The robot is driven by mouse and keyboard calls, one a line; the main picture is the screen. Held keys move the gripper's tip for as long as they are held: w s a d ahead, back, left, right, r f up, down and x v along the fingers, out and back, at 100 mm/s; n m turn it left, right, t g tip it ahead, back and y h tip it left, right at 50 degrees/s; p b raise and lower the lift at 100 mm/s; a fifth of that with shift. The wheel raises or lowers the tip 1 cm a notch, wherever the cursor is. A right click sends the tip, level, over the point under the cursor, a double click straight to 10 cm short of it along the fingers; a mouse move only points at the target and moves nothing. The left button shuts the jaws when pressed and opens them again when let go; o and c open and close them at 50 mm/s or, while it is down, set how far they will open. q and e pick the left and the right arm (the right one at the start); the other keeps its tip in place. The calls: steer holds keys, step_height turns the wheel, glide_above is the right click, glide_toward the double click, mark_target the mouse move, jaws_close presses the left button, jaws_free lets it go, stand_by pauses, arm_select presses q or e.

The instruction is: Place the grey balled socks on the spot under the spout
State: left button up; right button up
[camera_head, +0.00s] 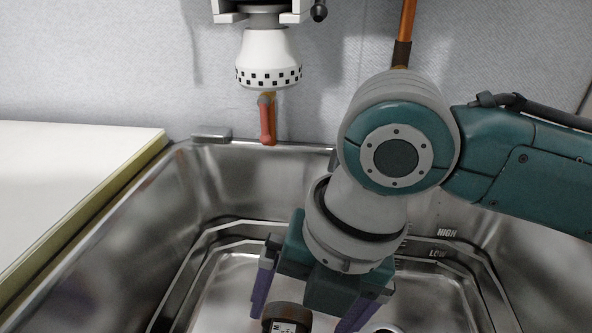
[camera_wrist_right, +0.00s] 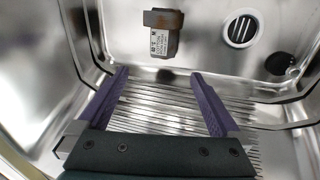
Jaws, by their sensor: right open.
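A small dark grey-brown bundle with a printed label, apparently the balled socks (camera_head: 287,312), is at the bottom edge of the head view, partly cut off. In the right wrist view the socks (camera_wrist_right: 163,32) lie beyond the fingertips, apart from them. My right gripper (camera_head: 302,317) points down into the basin with its purple fingers open and nothing between them; it also shows in the wrist view (camera_wrist_right: 159,75). A white nozzle with black squares (camera_head: 268,62), possibly the spout, hangs above the back rim. I cannot make out a marked spot. My left gripper is out of view.
The steel basin (camera_head: 105,225) has high walls. Its floor shows a round slotted drain (camera_wrist_right: 241,30), a dark round opening or plug (camera_wrist_right: 279,65) and ridges (camera_wrist_right: 165,110). A copper-red fitting (camera_head: 267,118) stands at the back rim. A pale counter (camera_head: 70,165) is left.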

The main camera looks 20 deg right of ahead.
steer(key=s+a+r+m+t+y, duration=0.15)
steer(key=s+m, duration=0.45)
steer(key=m, duration=0.8)
steer(key=s+d+m+h, duration=0.3)
steer(key=s+d+m, duration=0.3)
steer(key=d+m, duration=0.3)
steer(key=m, duration=0.4)
steer(key=shift+r+t, duration=0.2)
steer(key=shift+t, duration=0.15)
steer(key=shift+h, duration=0.25)
steer(key=shift+r, duration=0.15)
